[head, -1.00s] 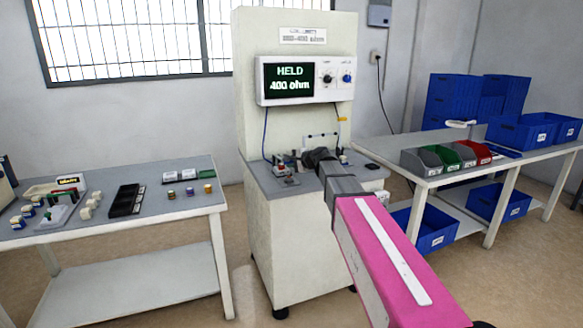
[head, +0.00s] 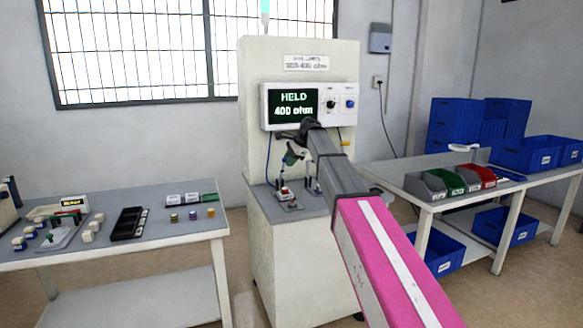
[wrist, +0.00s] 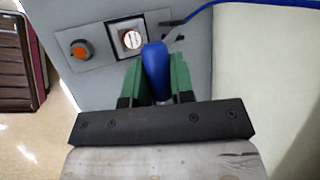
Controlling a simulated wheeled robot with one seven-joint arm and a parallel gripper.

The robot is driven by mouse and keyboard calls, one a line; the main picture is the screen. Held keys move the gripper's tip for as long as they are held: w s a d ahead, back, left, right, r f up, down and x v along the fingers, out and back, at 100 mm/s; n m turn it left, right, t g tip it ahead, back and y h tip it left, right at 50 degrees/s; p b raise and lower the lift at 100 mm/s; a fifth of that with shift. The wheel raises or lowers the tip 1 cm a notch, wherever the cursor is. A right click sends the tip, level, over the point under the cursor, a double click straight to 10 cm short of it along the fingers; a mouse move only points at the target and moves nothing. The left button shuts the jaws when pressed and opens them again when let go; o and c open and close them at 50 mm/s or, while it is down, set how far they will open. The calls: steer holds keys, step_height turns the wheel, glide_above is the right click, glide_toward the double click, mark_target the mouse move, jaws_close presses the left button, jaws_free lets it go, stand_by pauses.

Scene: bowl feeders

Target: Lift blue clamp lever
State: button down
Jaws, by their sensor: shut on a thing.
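The blue clamp lever (wrist: 155,70) stands between the two green fingers of my gripper (wrist: 156,80) in the wrist view. The fingers are shut on it, one on each side. Beyond the lever's tip, a small fixture (wrist: 131,40) with a round red-and-white top sits in a dark square on a grey plate. In the head view my gripper (head: 292,156) points down above the machine's ledge, over the small clamp fixture (head: 285,196). My arm partly covers that area, and the lever is too small to make out there.
The machine's display (head: 293,105) reads HELD 400 ohm. An orange button (wrist: 79,50) and a blue wire (wrist: 205,8) lie near the fixture in the wrist view. A parts table (head: 185,250) stands left, and a bench with bins (head: 467,178) stands right.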

steer(key=w+a+r, duration=0.2)
steer(key=w, duration=0.4)
steer(key=shift+w+a+r, duration=0.15)
steer(key=shift+a, duration=0.2)
stand_by(0.4)
steer(key=c, duration=1.3)
jaws_free()
steer(key=shift+o, duration=0.2)
steer(key=v, duration=1)
steer(key=shift+d+r, duration=0.2)
steer(key=shift+r, duration=0.1)
